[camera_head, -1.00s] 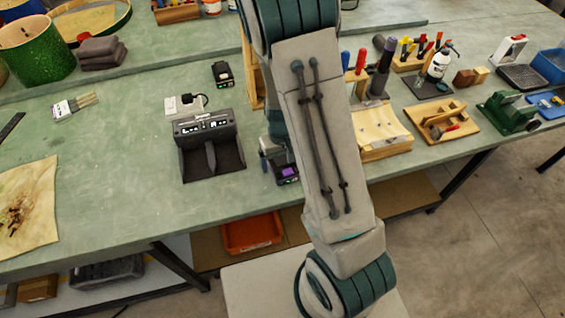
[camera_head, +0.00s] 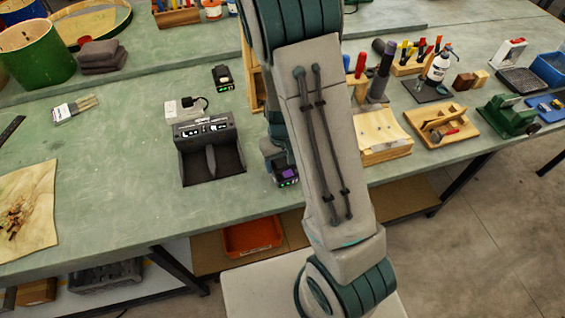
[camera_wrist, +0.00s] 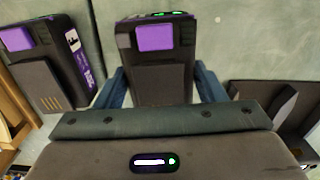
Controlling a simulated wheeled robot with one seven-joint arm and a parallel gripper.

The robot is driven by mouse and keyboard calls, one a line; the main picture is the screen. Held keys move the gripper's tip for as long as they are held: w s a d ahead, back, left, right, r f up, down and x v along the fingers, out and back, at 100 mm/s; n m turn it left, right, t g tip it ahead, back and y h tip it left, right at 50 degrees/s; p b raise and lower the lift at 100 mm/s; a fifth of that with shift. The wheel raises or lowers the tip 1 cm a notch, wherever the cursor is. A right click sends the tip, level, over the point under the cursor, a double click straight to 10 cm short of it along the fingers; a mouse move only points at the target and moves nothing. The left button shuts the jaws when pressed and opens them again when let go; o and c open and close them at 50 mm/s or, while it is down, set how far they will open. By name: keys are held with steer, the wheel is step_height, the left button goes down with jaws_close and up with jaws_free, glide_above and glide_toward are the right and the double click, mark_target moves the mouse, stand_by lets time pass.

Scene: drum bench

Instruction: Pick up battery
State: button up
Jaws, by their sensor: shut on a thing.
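My gripper (camera_wrist: 160,88) is shut on a dark battery with a purple latch (camera_wrist: 155,38); its two blue fingers lie on either side of the battery. A second, similar battery (camera_wrist: 48,60) stands just to the left in the wrist view, apart from the held one. In the head view a battery with purple and green marks (camera_head: 285,172) shows beside my arm; I cannot tell whether it is the held one. Another battery with green lights (camera_head: 223,77) sits farther back on the bench. My arm hides most of the gripper in the head view.
A dark charger (camera_head: 210,150) stands left of my arm on the green bench (camera_head: 115,170). Wooden blocks (camera_head: 385,130), a wooden plane tray (camera_head: 442,124) and a green vise (camera_head: 508,117) stand to the right. The bench left of the charger is mostly clear.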

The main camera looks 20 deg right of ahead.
steer(key=r, duration=0.3)
steer(key=shift+s+d+r+b, duration=0.25)
steer(key=shift+d+r+b, duration=0.05)
steer(key=shift+r, duration=0.05)
steer(key=s+d+r+b, duration=0.1)
steer(key=s+d+r, duration=0.5)
steer(key=s+d, duration=0.1)
steer(key=shift+s+d+r, duration=0.2)
steer(key=shift+s+d, duration=0.1)
steer(key=shift+s, duration=0.1)
